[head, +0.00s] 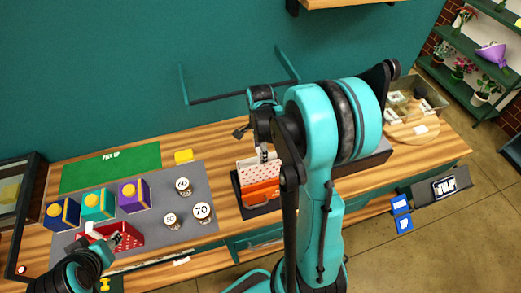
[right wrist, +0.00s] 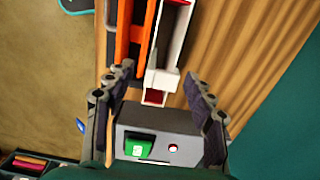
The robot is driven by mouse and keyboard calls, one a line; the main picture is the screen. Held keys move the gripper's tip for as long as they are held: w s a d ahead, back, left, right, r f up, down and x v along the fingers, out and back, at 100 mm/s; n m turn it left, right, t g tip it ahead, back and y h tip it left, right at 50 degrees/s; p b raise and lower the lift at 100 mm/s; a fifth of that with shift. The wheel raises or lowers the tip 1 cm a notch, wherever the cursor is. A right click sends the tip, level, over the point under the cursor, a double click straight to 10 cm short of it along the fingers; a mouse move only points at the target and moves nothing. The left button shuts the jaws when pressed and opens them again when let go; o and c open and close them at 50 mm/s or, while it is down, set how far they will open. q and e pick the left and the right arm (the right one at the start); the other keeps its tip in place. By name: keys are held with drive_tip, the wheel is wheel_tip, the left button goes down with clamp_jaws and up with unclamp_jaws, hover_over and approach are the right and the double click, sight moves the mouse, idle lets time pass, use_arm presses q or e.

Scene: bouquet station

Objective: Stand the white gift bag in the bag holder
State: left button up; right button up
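The white gift bag (head: 252,168) has red dots and stands behind an orange bag (head: 262,194) at the left end of the long dark bag holder (head: 262,210). In the right wrist view the white bag (right wrist: 169,45) shows its pale rim and red inside, next to the orange bag (right wrist: 138,32). My right gripper (head: 263,150) is over the white bag, pointing down. Its fingers (right wrist: 158,72) are spread, with the bag's end between them and a gap on the right. My left gripper (head: 118,240) is low at the left, by a red dotted box; its fingers are unclear.
My right arm hides part of the holder.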

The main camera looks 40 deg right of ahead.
wheel_tip(320, 180, up, 12)
idle(0.6)
